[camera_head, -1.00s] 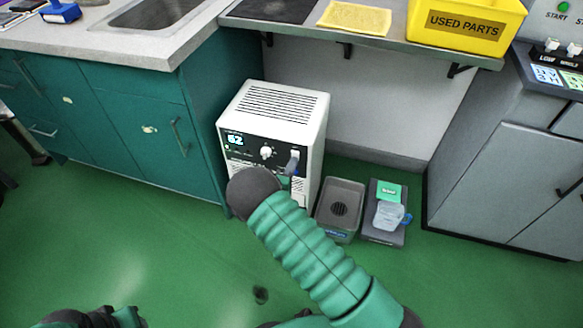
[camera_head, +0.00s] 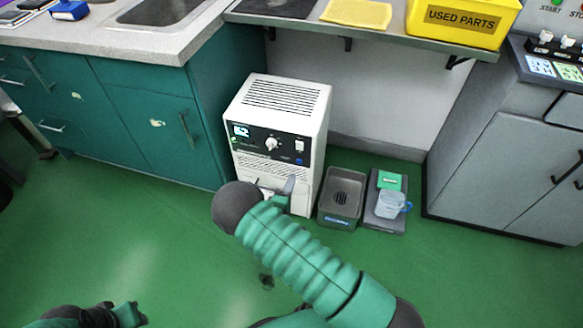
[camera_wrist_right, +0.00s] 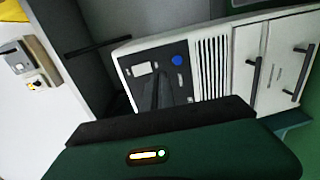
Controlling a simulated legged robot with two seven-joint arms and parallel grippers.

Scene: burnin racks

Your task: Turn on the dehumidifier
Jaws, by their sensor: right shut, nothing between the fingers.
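The white dehumidifier (camera_head: 318,120) stands on the green floor against the cabinet side. Its black front panel has a lit display (camera_head: 241,131), a round knob (camera_head: 271,143), a white switch (camera_head: 299,146) and a blue button (camera_head: 299,161). The panel also shows in the right wrist view (camera_wrist_right: 183,92), with the blue button (camera_wrist_right: 177,60) and the white switch (camera_wrist_right: 142,69). My right gripper (camera_head: 288,186) is shut and empty, in front of the unit's lower front, below the panel. My left gripper (camera_head: 128,314) is at the bottom left, far from the unit; its fingers are unclear.
A grey bin (camera_head: 341,198) and a dark scale-like tray (camera_head: 376,208) with a clear jug (camera_head: 390,204) stand right of the unit. Teal cabinets (camera_head: 150,125) are left, a grey cabinet (camera_head: 500,165) right. A shelf (camera_head: 385,40) hangs above. The floor in front is open.

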